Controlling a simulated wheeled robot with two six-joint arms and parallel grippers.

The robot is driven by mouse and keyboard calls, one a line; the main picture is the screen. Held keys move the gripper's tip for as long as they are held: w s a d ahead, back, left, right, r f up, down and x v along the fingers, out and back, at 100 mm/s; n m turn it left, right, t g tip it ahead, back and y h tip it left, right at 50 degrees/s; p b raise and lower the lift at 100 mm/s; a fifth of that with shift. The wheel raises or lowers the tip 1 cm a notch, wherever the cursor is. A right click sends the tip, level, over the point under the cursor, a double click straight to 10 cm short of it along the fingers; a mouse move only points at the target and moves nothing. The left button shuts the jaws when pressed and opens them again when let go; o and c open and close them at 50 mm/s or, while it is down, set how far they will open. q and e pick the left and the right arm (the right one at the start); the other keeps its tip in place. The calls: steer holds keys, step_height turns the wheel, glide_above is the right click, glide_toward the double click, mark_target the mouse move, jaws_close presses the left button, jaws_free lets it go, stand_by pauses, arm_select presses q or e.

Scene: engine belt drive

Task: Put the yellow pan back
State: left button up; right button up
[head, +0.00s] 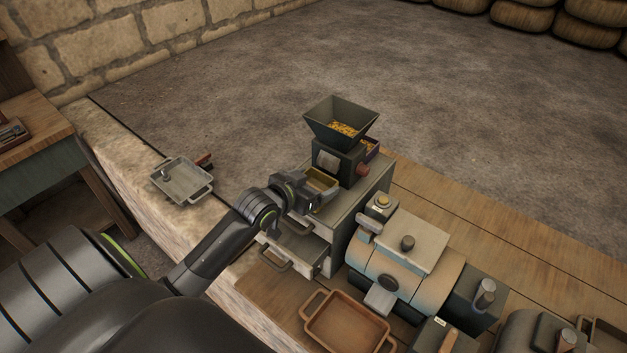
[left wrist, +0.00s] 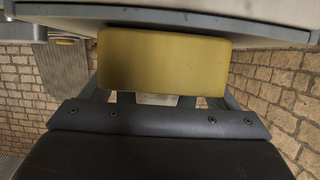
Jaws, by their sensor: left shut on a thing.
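The yellow pan (head: 322,180) is at the left side of the grain mill (head: 341,160), over the top of the grey cabinet (head: 372,200). My left gripper (head: 312,196) is shut on it, and the gripper hides part of the pan. In the left wrist view the pan's plain yellow side (left wrist: 163,62) fills the space between the fingers, close to a pale grey edge (left wrist: 200,12). I cannot tell whether the pan touches the cabinet top. The mill's dark hopper (head: 341,117) holds yellow grain. My right gripper is not in view.
A drawer (head: 298,247) stands open in the cabinet, below my left gripper. A grey pan (head: 183,182) lies on the stone ledge at left. A brown tray (head: 347,324) sits in front of the engine (head: 412,262).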

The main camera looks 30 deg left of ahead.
arm_select(q)
steer(key=shift+f, duration=0.15)
steer(key=o, duration=1.1)
steer(key=shift+c, duration=0.2)
steer(key=d+v, duration=0.1)
steer(key=v, duration=1.1)
steer(key=shift+a+r+b, duration=0.25)
steer(key=shift+a+b, duration=0.2)
